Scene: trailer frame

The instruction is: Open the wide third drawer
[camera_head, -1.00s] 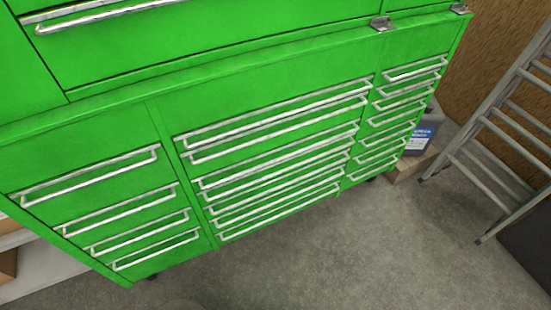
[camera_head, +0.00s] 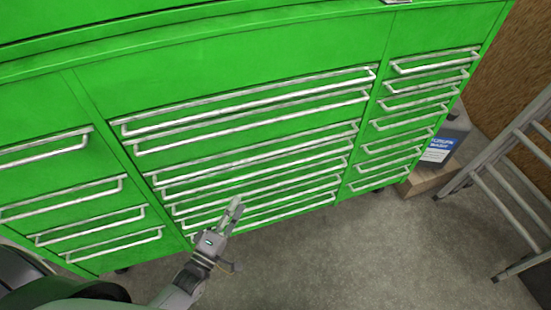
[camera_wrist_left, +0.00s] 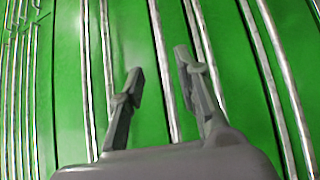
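The green cabinet has a middle column of wide drawers with long silver handles. The third wide handle from the top (camera_head: 250,163) runs across the middle of the head view, and its drawer front looks flush. My left gripper (camera_head: 236,204) is in front of the lower wide drawers, below that handle. In the left wrist view my left gripper (camera_wrist_left: 158,68) is open, its two fingers apart. A silver handle bar (camera_wrist_left: 163,70) passes between the fingers in the picture; I cannot tell which drawer it belongs to or whether it is touched. My right gripper is not in view.
Narrower drawer columns stand left (camera_head: 65,200) and right (camera_head: 405,125) of the wide one. A grey jug (camera_head: 445,135) on a box and a metal ladder (camera_head: 500,165) stand at the right. The concrete floor (camera_head: 370,250) in front is clear.

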